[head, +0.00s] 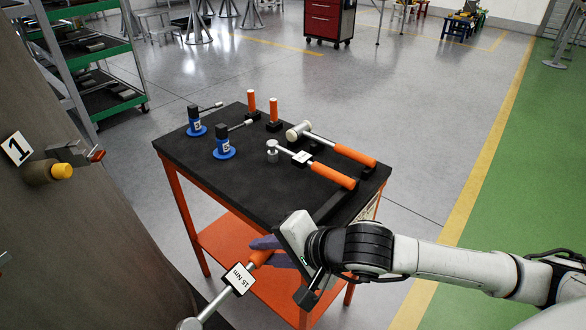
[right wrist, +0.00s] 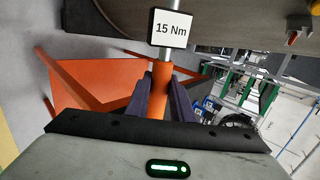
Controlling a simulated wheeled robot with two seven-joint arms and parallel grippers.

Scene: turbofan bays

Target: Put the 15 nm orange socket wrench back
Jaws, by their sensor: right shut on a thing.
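The 15 Nm socket wrench (head: 239,279) has an orange handle, a grey shaft and a white "15 Nm" tag. My right gripper (head: 263,254) is shut on its orange handle, in front of the cart, with the shaft pointing down and left. In the right wrist view the orange handle (right wrist: 162,85) sits between the two purple fingers, with the tag (right wrist: 171,28) beyond. The cart's black top (head: 252,182) holds another orange-handled tool with a white tag (head: 302,157) and an orange-handled mallet (head: 340,149). My left gripper is not in view.
Two blue-based tools (head: 223,148) and two upright orange-handled tools (head: 273,111) stand on the cart top. The cart has an orange lower shelf (head: 228,243). A large grey-brown curved surface (head: 85,230) marked "1" fills the left. The cart top's near left is bare.

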